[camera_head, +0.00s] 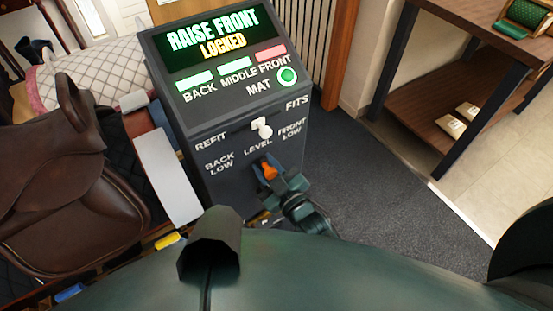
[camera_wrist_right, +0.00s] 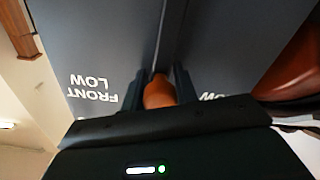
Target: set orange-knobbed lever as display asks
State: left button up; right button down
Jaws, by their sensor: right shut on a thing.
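The dark console (camera_head: 245,105) has a display (camera_head: 215,38) reading "RAISE FRONT" in green and "LOCKED" in orange. The lever's orange knob (camera_head: 268,171) is on the console's front face, below the word LEVEL and between BACK LOW and FRONT LOW. My right gripper (camera_head: 279,178) is at the knob. In the right wrist view, the orange knob (camera_wrist_right: 159,92) sits between the two fingers, and the gripper is shut on it. The lever's slot is partly hidden by the gripper. My left gripper is not in view.
A white switch (camera_head: 262,128) sits between REFIT and FITS. BACK and MIDDLE lamps glow green, FRONT glows red, and a round MAT lamp (camera_head: 287,77) is green. A brown saddle (camera_head: 70,190) stands left of the console. A wooden shelf table (camera_head: 470,90) stands right, with grey carpet between.

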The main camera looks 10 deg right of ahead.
jog(key=shift+d+n, duration=0.1)
jog(key=shift+n, duration=0.2)
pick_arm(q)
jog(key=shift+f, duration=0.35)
pick_arm(e)
jog(key=c, duration=1.4)
grip_release()
jog(key=shift+d, duration=0.1)
jog(key=shift+c, duration=0.2)
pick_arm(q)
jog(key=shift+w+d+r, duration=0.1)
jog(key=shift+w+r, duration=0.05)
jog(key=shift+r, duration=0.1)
pick_arm(e)
jog(key=o, duration=0.3)
jog(key=shift+o, duration=0.2)
jog(key=v, duration=1.3)
jog(key=shift+f, duration=0.1)
